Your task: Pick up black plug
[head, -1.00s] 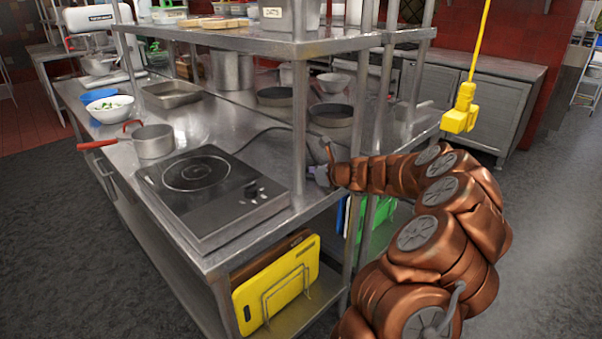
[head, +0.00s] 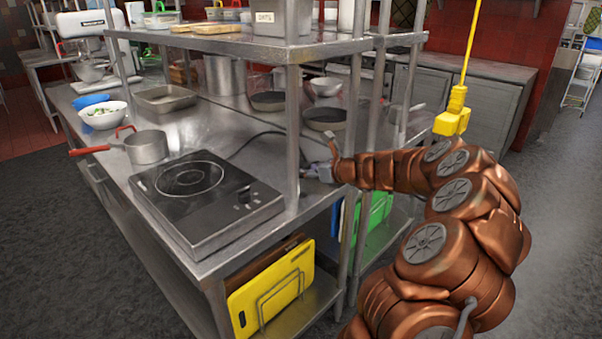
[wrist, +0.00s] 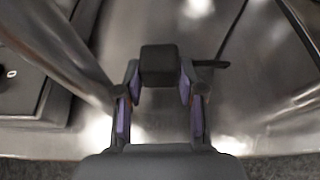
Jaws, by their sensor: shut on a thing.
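The black plug (wrist: 159,64) is a small dark block in the wrist view, just above the steel counter, with a short dark piece sticking out at its right. My gripper (wrist: 160,86) has its two purple-padded fingers closed on either side of the plug. In the head view my gripper (head: 319,171) is at the counter's right end, by the shelf post. The plug is too small and hidden to make out in the head view.
A black induction cooktop (head: 206,199) sits left of my gripper, with a dark cable (head: 250,142) behind it. A steel shelf post (head: 293,130) stands close by. A red-handled pot (head: 146,147) is farther left. A yellow box (head: 452,115) hangs at right.

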